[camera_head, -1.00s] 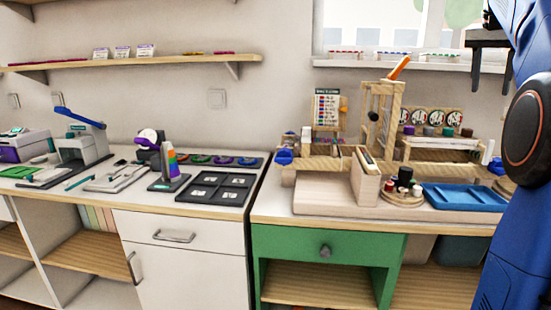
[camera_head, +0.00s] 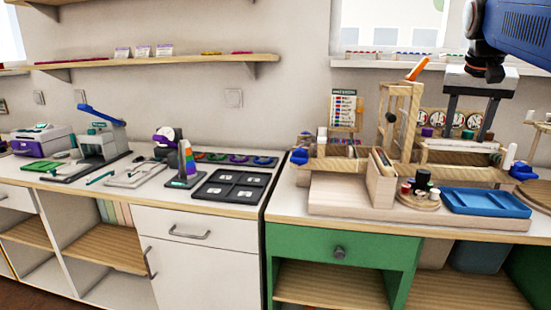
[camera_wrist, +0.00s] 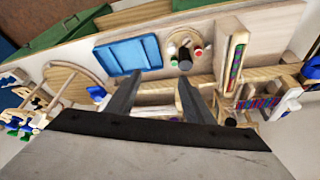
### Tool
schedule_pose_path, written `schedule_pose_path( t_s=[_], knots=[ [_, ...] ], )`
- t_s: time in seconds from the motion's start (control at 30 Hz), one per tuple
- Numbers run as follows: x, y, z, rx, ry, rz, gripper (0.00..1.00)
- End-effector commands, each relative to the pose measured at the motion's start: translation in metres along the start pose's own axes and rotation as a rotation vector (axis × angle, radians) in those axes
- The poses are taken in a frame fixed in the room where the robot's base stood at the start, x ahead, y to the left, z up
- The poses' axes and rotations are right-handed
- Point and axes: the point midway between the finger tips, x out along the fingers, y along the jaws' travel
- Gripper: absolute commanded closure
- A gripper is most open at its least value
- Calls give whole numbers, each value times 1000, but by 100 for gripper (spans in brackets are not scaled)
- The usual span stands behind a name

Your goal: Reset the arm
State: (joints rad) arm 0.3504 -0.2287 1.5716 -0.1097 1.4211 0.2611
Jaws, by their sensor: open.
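My gripper (camera_head: 470,134) is open in the head view, with its two dark fingers pointing down in front of the right bench's back area. Nothing shows between the fingers. In the wrist view, the spread fingers (camera_wrist: 159,84) reach over the right bench. My blue arm (camera_head: 515,28) enters from the upper right corner. A blue tray (camera_head: 485,202) lies below the gripper in the head view and also shows in the wrist view (camera_wrist: 127,55).
A wooden frame (camera_head: 401,112) with an orange stick stands left of the gripper. A round wooden holder (camera_head: 420,203) with small bottles sits beside the blue tray. A windowsill (camera_head: 380,66) runs behind. The left bench carries a black tray (camera_head: 232,187) and a tool with a blue lever (camera_head: 100,118).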

Motion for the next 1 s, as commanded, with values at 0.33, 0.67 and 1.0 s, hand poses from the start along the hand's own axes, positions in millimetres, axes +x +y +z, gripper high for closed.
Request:
schedule_pose_path(
  t_s=[0.33, 0.67, 1.0],
  knots=[
    [59, -36, 151, -241, 6, -103, 53],
    [138, -41, 299, -452, 16, -197, 53],
    [192, -32, 383, -564, 24, -248, 53]
  ],
)
